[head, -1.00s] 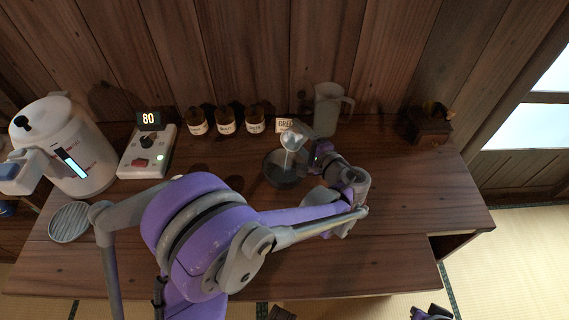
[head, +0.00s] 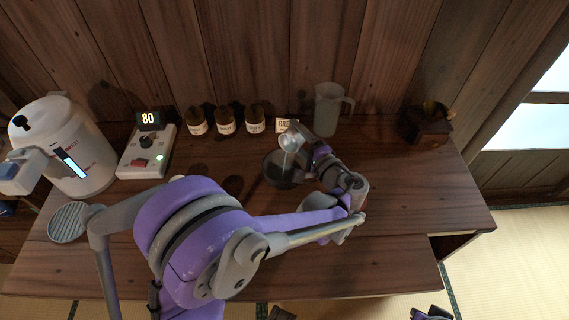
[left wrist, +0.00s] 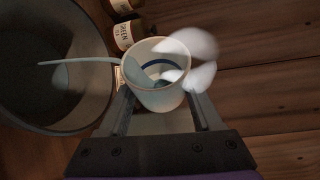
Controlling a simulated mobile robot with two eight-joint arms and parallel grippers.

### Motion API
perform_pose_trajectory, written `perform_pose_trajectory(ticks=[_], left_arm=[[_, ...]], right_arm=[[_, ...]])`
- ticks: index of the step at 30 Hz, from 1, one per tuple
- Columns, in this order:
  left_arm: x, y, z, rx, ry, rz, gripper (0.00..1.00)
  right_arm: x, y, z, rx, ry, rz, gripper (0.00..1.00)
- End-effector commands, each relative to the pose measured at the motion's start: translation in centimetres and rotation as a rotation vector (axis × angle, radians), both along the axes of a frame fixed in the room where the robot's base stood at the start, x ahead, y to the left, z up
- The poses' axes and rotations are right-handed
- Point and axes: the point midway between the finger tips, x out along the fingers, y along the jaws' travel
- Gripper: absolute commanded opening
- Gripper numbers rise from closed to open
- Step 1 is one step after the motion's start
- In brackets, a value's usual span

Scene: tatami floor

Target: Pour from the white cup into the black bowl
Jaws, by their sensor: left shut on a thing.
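The white cup (head: 290,141) is tilted over the black bowl (head: 271,172) on the wooden table. A thin pale stream runs from the cup's lip down into the bowl. My left gripper (head: 306,148) is shut on the cup from its right side. In the left wrist view the cup (left wrist: 156,98) sits between the two fingers, with a blue ring inside and pale liquid in it. The stream crosses left over the bowl (left wrist: 100,112). White blurred puffs hang beside the cup's mouth. A dark and purple piece of my right arm (head: 432,313) shows at the bottom edge; its jaws cannot be made out.
Several brown labelled jars (head: 226,120) and a small label card (head: 284,125) stand behind the bowl. A translucent pitcher (head: 327,112) is close behind my gripper. A white kettle (head: 75,150) and a scale-like device reading 80 (head: 146,150) stand left.

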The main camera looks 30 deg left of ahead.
Motion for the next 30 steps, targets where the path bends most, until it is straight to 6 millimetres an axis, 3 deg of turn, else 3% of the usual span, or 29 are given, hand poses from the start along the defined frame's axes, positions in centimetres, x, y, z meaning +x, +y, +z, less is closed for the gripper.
perform_pose_trajectory(ticks=[30], left_arm=[[-0.29, 0.05, 0.45, -0.008, -0.11, 0.0, 0.02]], right_arm=[[-0.05, 0.0, -0.47, 0.0, 0.001, 0.0, 0.0]])
